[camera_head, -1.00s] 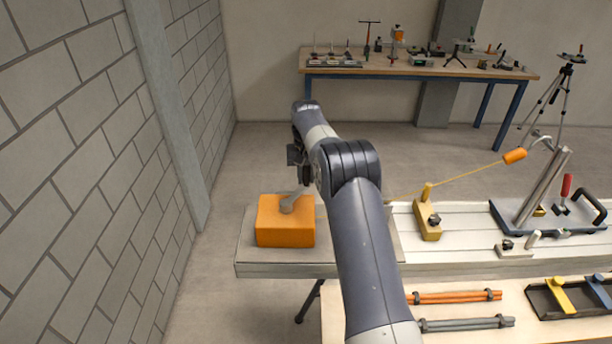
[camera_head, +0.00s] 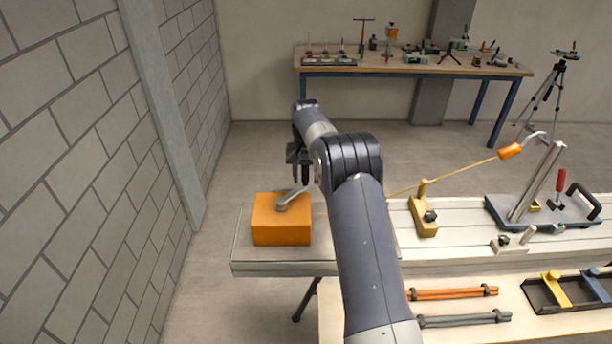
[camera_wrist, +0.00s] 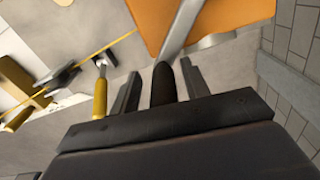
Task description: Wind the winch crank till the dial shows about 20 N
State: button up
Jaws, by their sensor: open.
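The orange winch box (camera_head: 281,222) stands on the left end of the pale bench. Its grey crank arm (camera_head: 294,197) slants up to the right from a hub on top; the arm also shows in the wrist view (camera_wrist: 182,25). My gripper (camera_head: 303,172) is over the crank's free end. In the wrist view my open gripper (camera_wrist: 160,70) has one finger on each side of the dark crank handle (camera_wrist: 164,84), with gaps visible. A yellow cord (camera_head: 455,174) runs from an orange float-shaped piece (camera_head: 510,151) toward the winch, partly behind my arm. I cannot make out a dial.
A yellow post block (camera_head: 424,214) and a tilted metal post (camera_head: 537,182) stand on the bench to the right. Orange and grey rods lie on the lower shelf. A brick wall (camera_head: 90,160) rises at left. A back table (camera_head: 420,68) holds small instruments.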

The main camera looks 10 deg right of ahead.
notch_tip(320, 180, up, 11)
jog(key=shift+f+b, duration=0.1)
jog(key=shift+b, duration=0.5)
notch_tip(320, 180, down, 10)
jog(key=shift+f+p, duration=0.2)
jog(key=shift+p, duration=0.5)
jog(key=shift+w+a+f+n, duration=0.15)
jog(key=shift+w+a+n, duration=0.05)
jog(key=shift+w+n, duration=0.1)
jog(key=shift+w+a+n, duration=0.35)
jog(key=shift+n, duration=0.35)
jog(key=shift+d, duration=0.1)
